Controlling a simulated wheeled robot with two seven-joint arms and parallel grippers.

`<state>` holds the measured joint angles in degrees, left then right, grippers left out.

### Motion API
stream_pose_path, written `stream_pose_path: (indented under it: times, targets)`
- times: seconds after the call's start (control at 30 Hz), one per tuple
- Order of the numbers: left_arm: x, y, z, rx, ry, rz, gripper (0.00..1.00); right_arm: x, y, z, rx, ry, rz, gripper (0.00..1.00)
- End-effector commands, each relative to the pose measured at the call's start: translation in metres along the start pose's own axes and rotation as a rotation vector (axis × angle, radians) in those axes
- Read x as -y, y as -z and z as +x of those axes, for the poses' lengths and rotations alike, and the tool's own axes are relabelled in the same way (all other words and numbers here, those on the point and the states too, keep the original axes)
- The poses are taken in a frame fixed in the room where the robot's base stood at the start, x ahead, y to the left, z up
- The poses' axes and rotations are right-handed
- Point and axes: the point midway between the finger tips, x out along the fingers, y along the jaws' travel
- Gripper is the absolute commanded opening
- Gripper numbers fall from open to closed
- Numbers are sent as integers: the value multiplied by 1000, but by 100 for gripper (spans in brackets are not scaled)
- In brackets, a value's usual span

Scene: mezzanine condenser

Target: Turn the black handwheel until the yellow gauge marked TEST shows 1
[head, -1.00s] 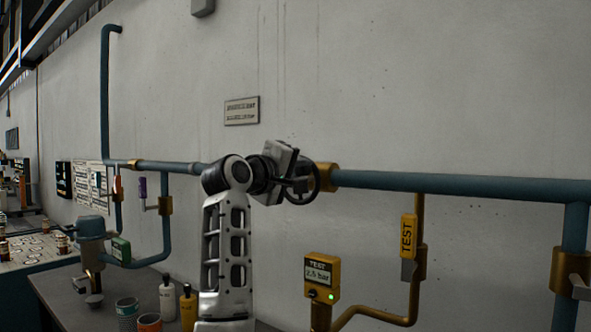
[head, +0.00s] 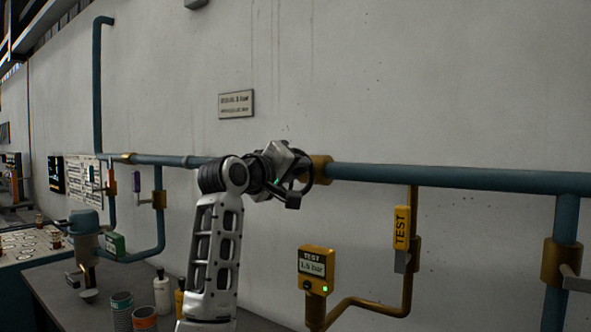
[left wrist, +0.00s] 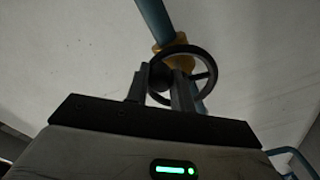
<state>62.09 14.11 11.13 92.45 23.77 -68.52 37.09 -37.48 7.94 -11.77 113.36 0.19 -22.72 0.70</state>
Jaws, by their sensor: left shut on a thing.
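The black handwheel (head: 310,172) sits on the blue pipe at a brass-coloured fitting, partly hidden by my left gripper (head: 292,183). In the left wrist view the handwheel (left wrist: 212,68) stands between and behind the two fingers of my left gripper (left wrist: 160,86), which is shut on its near part. The yellow gauge marked TEST (head: 316,270) is below and right of the wheel. Its display appears to read 1.5 bar, and a green light glows on it. My right gripper is not in view.
A yellow TEST tag (head: 401,228) hangs by the brass pipe right of the gauge. A wall plate (head: 236,104) is above. Cups (head: 122,303) and bottles (head: 162,292) stand on the dark bench at lower left, near my left arm. The wall around the wheel is clear.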

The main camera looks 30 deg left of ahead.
Motion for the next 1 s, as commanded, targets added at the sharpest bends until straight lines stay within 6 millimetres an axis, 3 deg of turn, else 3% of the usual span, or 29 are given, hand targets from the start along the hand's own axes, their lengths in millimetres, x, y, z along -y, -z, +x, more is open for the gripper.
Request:
stream_pose_path:
  times: [0.07,0.1,0.17,0.2,0.57,0.77,1.0]
  targets:
    - [1,-1,0,3,3,-2,1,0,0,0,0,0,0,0]
    - [1,-1,0,3,3,-2,26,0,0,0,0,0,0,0]
    - [1,-1,0,3,2,-2,43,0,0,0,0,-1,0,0]
    - [1,-1,0,3,2,-2,46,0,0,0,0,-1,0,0]
    - [1,0,-6,-1,-1,-1,46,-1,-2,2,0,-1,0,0]
    - [3,-1,-41,-4,-2,0,46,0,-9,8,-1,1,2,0]
    - [2,-1,-101,-4,-1,1,46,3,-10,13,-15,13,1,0]
